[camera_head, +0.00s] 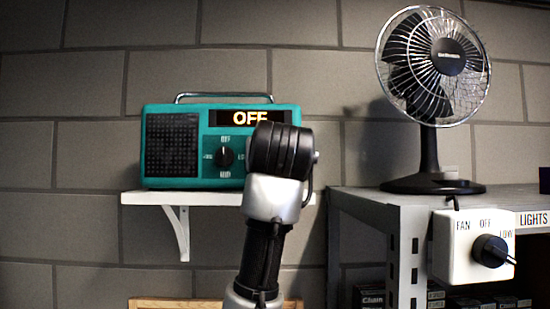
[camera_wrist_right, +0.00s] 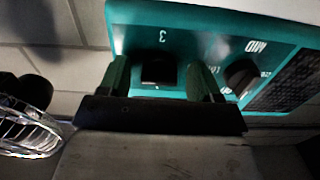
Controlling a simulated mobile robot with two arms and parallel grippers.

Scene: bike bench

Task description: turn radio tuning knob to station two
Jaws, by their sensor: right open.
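The teal radio (camera_head: 190,145) stands on a white wall shelf, and its display (camera_head: 238,117) reads OFF. A black knob (camera_head: 224,157) with small labels around it shows on its front. My right arm covers the right part of the front in the head view. In the right wrist view the radio (camera_wrist_right: 200,20) appears turned over. There, a dark knob (camera_wrist_right: 158,72) with a 3 by it sits between the fingers of my right gripper (camera_wrist_right: 160,80), which is open; contact cannot be told. The labelled knob (camera_wrist_right: 240,75) is beside one finger. My left gripper is not in view.
The white shelf (camera_head: 150,198) is on a grey block wall. To the right, a fan (camera_head: 430,150) stands on a metal shelving unit (camera_head: 370,205) with a switch box (camera_head: 455,262) on its front. The fan's cage (camera_wrist_right: 25,130) also shows in the right wrist view.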

